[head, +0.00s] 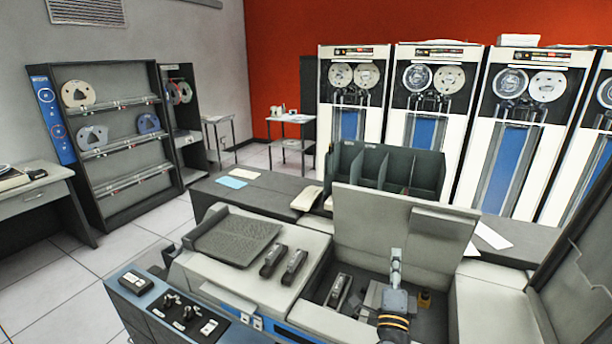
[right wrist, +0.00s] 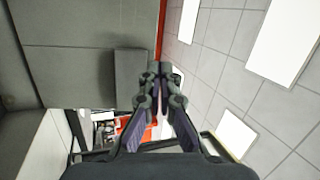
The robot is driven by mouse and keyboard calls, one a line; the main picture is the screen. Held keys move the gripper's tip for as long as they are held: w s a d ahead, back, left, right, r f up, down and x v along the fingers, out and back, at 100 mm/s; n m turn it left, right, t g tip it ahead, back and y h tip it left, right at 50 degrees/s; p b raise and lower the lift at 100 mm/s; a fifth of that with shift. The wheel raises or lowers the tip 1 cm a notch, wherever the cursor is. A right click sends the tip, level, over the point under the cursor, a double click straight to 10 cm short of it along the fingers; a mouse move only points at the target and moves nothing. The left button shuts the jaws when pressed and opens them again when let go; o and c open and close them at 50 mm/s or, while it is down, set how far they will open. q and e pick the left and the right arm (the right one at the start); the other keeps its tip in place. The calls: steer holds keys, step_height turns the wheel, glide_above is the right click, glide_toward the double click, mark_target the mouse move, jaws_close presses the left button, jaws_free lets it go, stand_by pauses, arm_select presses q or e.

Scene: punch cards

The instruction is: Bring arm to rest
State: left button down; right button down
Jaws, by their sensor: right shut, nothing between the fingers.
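My right gripper (head: 396,257) rises from the bottom of the head view, in front of the raised grey lid of the card machine. Its fingers point up and are closed together with nothing between them. In the right wrist view the fingertips (right wrist: 158,70) meet, with ceiling panels behind them. My right forearm hides part of the machine's open bay. My left gripper is not in view.
The card machine (head: 310,250) fills the foreground, its lid (head: 370,225) standing open. A dark divided card rack (head: 345,165) stands on the counter behind. Tape cabinets (head: 425,130) line the back. Open floor (head: 130,240) lies at left.

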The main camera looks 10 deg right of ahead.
steer(key=s+a+f+n+g+y, duration=0.75)
steer(key=a+f+n+y, duration=0.45)
steer(key=n, duration=0.6)
steer(key=s+d+f+n+g+h, duration=0.1)
steer(key=s+d+f+g+h, duration=0.15)
steer(key=s, duration=0.45)
steer(key=s+d+f+n+g+h, duration=0.1)
steer(key=s+d+f+n+g, duration=0.1)
steer(key=s+d+f+g, duration=0.3)
steer(key=s+d+f+n+g+h, duration=0.1)
steer(key=s+f+g, duration=0.1)
steer(key=s, duration=0.6)
step_height(320, 180, down, 27)
steer(key=s+d+g, duration=0.1)
steer(key=s+d, duration=0.2)
steer(key=s+f+g, duration=0.1)
steer(key=s+f, duration=1.3)
steer(key=s, duration=0.3)
steer(key=shift+s+d+f+m, duration=0.2)
steer(key=shift+s+d+m, duration=0.05)
steer(key=shift+m, duration=0.15)
